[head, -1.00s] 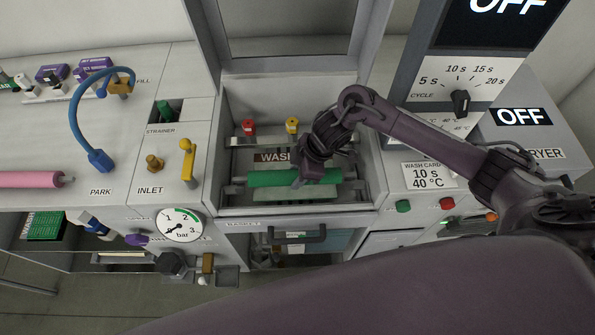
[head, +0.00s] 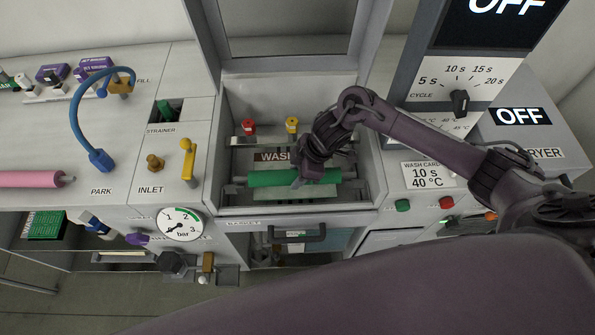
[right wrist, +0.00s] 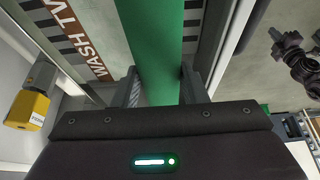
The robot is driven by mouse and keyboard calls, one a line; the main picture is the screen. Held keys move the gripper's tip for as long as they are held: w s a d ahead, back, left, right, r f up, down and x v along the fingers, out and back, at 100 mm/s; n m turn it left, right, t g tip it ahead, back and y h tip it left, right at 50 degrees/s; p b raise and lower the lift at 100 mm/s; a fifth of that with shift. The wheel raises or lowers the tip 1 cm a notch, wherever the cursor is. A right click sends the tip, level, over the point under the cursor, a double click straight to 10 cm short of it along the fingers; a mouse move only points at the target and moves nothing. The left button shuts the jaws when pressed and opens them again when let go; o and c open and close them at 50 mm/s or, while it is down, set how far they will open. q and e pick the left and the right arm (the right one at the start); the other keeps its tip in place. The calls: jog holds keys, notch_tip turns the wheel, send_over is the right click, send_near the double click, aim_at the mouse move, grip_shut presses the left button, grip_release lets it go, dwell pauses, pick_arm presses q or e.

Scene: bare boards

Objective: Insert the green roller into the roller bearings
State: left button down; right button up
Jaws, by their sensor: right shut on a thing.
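The green roller (head: 270,179) lies level across the open wash tub, in front of the WASH label. My right gripper (head: 310,178) reaches down from the right and is shut around it, right of its middle. In the right wrist view the green roller (right wrist: 158,50) runs between the two fingers of my right gripper (right wrist: 160,88). Grey parts lie near both roller ends in the tub. The roller bearings are too small and shaded to make out, and I cannot tell whether the ends are seated in them. My left gripper is not in view.
The tub's side walls and front rim (head: 300,221) stand close around the gripper. Red (head: 248,127) and yellow (head: 292,125) fittings sit at the tub's back; a yellow one (right wrist: 27,110) shows beside the gripper. A pink roller (head: 30,179) lies on the left counter.

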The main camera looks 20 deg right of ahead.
jog(key=shift+f+b, duration=1.2)
jog(key=shift+f, duration=0.75)
jog(key=o, duration=1.1)
jog(key=shift+r, duration=0.1)
jog(key=v, duration=0.7)
jog(key=shift+d+r, duration=0.15)
jog(key=shift+r, duration=0.15)
jog(key=shift+s, duration=0.1)
